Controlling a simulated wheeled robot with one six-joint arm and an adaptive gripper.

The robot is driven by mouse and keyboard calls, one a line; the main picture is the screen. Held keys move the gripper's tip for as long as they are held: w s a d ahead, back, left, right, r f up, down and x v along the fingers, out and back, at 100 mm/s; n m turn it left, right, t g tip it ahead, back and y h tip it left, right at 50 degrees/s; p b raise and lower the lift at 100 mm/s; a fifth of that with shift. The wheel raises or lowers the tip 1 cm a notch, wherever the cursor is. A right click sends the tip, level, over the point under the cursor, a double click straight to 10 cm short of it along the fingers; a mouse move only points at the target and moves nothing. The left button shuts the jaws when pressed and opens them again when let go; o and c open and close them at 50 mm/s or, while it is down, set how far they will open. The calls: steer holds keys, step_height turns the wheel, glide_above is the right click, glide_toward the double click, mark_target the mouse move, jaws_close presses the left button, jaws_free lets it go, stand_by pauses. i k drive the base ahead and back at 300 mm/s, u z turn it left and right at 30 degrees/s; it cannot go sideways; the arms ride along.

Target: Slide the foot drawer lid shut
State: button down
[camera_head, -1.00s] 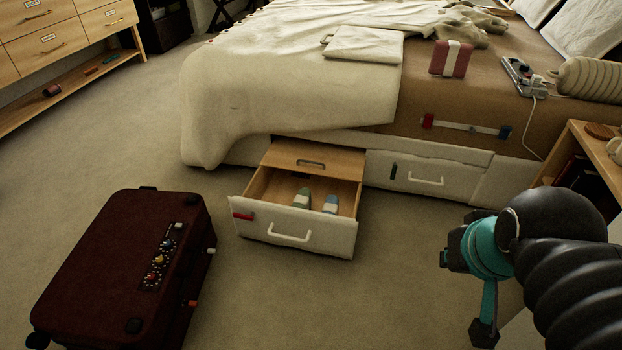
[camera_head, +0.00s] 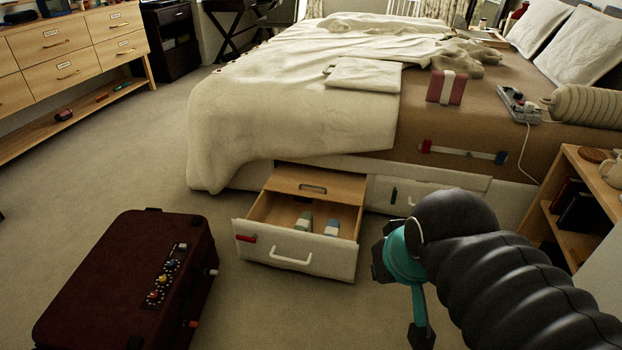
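The foot drawer (camera_head: 275,246) stands pulled out from the bed base, with a white front, a white handle (camera_head: 291,257) and a red tab at its left. Its wooden lid (camera_head: 315,184), with a slotted grip, covers only the back part of the drawer. The front part is uncovered and shows a green-and-white item (camera_head: 304,221) and a blue-and-white item (camera_head: 332,227) inside. My gripper (camera_head: 392,262) is right of the drawer, apart from it, in front of the bed side. Its fingers are dark and partly hidden by my arm, so its opening is unclear.
A dark red suitcase (camera_head: 120,275) lies on the floor left of the drawer. The bed (camera_head: 470,170) rises behind, with a second, closed drawer partly behind my arm. A wooden shelf (camera_head: 590,170) stands at the right. Carpet is clear between suitcase and drawer.

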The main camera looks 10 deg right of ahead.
mark_target(341, 187)
steer(key=i, duration=1.5)
